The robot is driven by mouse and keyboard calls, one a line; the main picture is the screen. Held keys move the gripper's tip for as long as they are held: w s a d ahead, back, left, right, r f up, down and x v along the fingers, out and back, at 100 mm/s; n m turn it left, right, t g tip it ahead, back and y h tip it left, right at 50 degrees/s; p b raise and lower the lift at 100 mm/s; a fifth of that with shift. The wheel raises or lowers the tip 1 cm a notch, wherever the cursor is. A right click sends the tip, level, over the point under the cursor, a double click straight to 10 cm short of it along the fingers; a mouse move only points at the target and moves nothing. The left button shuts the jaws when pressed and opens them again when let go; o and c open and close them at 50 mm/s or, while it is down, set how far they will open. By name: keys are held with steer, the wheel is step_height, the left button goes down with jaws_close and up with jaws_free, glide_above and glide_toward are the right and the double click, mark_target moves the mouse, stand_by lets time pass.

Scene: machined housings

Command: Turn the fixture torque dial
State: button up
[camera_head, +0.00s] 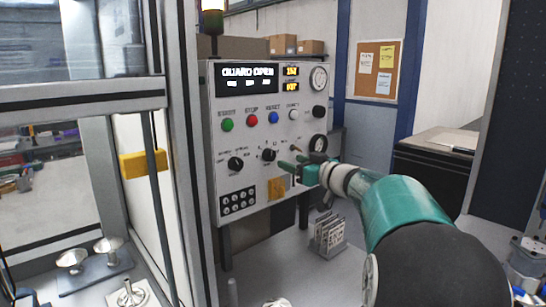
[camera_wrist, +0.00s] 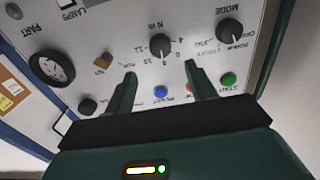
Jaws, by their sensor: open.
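The torque dial is a black round knob with a white pointer line, marked N·m with a number scale, on the grey control panel. It shows in the head view (camera_head: 268,155) and, upside down, in the wrist view (camera_wrist: 160,46). My gripper (camera_head: 290,161) is open and empty, its green fingers just right of the dial in the head view. In the wrist view the gripper (camera_wrist: 160,69) has its fingertips spread either side of the dial's line, with the dial just beyond them. I cannot tell whether they touch the panel.
The mode knob (camera_head: 235,163) is left of the dial. Green (camera_head: 227,125), red (camera_head: 251,120) and blue (camera_head: 273,117) buttons sit above. A brass-coloured switch (camera_wrist: 103,61) and a gauge (camera_wrist: 52,67) are nearby. A metal frame post (camera_head: 186,150) stands left; a small rack (camera_head: 328,235) stands below.

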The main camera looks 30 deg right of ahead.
mark_target(271, 156)
steer(key=w, duration=0.2)
steer(key=w+a, duration=0.1)
steer(key=w, duration=0.5)
steer(key=shift+w+a, duration=0.15)
steer(key=c, duration=1)
steer(key=shift+n, duration=0.3)
steer(key=n, duration=0.3)
steer(key=shift+a, duration=0.15)
steer(key=n, duration=0.4)
steer(key=shift+n, duration=0.4)
steer(key=n, duration=0.4)
steer(key=shift+f, duration=0.1)
steer(key=shift+f+n, duration=0.1)
steer(key=shift+n, duration=2.7)
